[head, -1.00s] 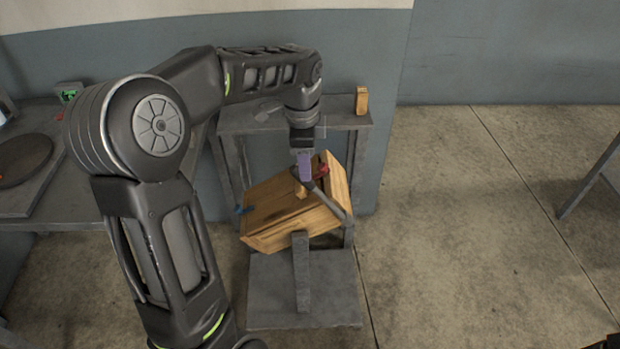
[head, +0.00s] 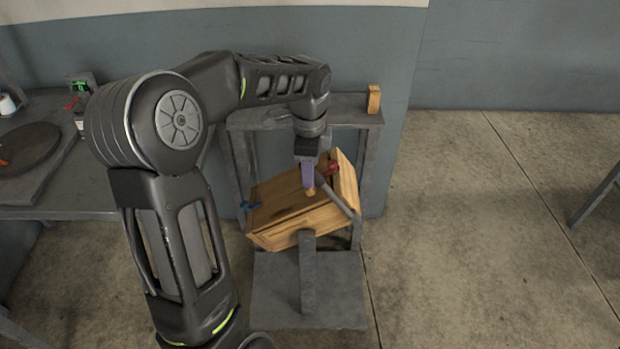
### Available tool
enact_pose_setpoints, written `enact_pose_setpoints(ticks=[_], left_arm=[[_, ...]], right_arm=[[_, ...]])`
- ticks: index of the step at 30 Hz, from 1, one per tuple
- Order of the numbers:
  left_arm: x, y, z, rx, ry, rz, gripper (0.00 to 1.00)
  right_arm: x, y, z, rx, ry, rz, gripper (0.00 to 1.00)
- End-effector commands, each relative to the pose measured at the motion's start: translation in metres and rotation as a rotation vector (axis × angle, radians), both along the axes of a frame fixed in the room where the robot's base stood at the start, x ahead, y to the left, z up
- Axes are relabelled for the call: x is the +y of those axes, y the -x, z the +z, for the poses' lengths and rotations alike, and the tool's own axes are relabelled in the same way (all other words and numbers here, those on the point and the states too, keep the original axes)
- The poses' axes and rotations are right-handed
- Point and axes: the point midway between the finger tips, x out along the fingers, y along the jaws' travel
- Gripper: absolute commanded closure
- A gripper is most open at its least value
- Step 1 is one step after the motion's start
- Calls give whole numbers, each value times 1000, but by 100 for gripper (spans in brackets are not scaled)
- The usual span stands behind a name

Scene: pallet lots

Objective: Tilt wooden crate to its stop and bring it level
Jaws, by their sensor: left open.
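The wooden crate (head: 292,222) sits tilted in a grey metal stand (head: 340,312), its right side higher than its left. A red part (head: 333,168) shows at its upper right and a blue part (head: 250,205) at its left edge. My left gripper (head: 309,188) reaches down from above at the crate, its purple fingers beside a small wooden knob (head: 311,191). It is open; whether it touches the knob I cannot tell. My left arm hides part of the area left of the crate. My right gripper is not in view.
A grey shelf (head: 350,108) with a small wooden block (head: 374,98) stands behind the crate. A grey table (head: 60,195) with a dark round plate (head: 25,146) is at the left. The floor on the right is clear up to another table's leg (head: 597,195).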

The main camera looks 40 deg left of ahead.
Motion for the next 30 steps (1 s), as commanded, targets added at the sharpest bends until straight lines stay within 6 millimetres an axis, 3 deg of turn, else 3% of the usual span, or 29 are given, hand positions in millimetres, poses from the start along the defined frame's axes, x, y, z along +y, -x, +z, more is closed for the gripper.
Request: enact_pose_setpoints(ticks=[3,9,18,30], left_arm=[[0,0,-20,4,1,-1,53],[1,-2,-40,2,1,-1,53],[1,-3,-42,0,0,-1,53],[1,-3,-42,0,1,-1,86]], right_arm=[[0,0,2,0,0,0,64],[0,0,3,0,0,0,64],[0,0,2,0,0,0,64],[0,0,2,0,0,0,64]])
